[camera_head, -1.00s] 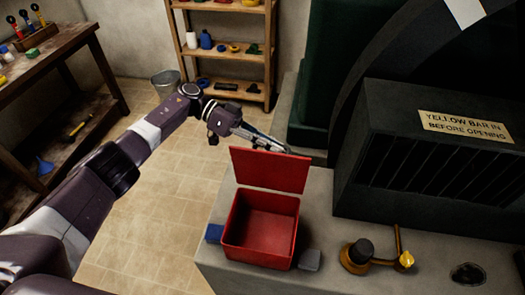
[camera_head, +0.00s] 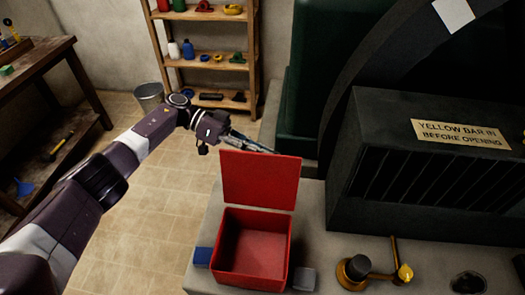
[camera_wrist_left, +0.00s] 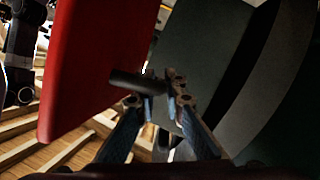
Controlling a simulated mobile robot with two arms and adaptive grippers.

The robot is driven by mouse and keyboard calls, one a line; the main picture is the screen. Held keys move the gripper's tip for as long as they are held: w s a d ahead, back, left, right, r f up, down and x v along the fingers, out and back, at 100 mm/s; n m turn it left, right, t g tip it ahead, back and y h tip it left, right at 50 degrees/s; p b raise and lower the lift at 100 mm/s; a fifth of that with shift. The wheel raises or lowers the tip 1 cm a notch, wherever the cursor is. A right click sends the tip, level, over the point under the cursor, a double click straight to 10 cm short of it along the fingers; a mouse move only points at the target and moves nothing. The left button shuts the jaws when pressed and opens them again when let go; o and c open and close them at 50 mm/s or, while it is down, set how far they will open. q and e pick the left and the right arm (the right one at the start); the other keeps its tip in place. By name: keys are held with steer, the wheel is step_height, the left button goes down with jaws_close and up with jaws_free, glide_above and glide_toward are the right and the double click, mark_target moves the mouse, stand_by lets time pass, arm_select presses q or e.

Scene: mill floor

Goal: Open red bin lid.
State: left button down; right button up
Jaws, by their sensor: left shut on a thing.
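The red bin (camera_head: 250,277) stands on the grey ledge and is open, with an empty red inside. Its red lid (camera_head: 260,180) stands raised at the bin's back edge, its inner face toward the head camera. My left gripper (camera_head: 262,147) is behind the top edge of the lid, and its fingertips are partly hidden by it. In the left wrist view the red lid (camera_wrist_left: 95,60) fills the left side, and a dark handle (camera_wrist_left: 135,83) sticks out from it to the fingertips (camera_wrist_left: 155,85). The left gripper is shut on this handle. My right gripper does not show.
A blue block (camera_head: 202,257) and a grey block (camera_head: 304,279) flank the bin. A brass lever with a yellow knob (camera_head: 404,272) stands to the right, before a dark slatted housing (camera_head: 400,185) with a sign. A shelf (camera_head: 207,94) and bucket (camera_head: 149,95) are behind.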

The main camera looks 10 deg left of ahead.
arm_select(q)
steer(key=c, duration=2.3)
jaws_free()
steer(key=shift+s+f, duration=0.1)
steer(key=shift+f, duration=0.15)
steer(key=v, duration=0.7)
steer(key=shift+a+r, duration=0.2)
steer(key=shift+a, duration=0.05)
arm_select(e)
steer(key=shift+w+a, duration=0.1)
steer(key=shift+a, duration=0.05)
arm_select(q)
steer(key=shift+r, duration=0.1)
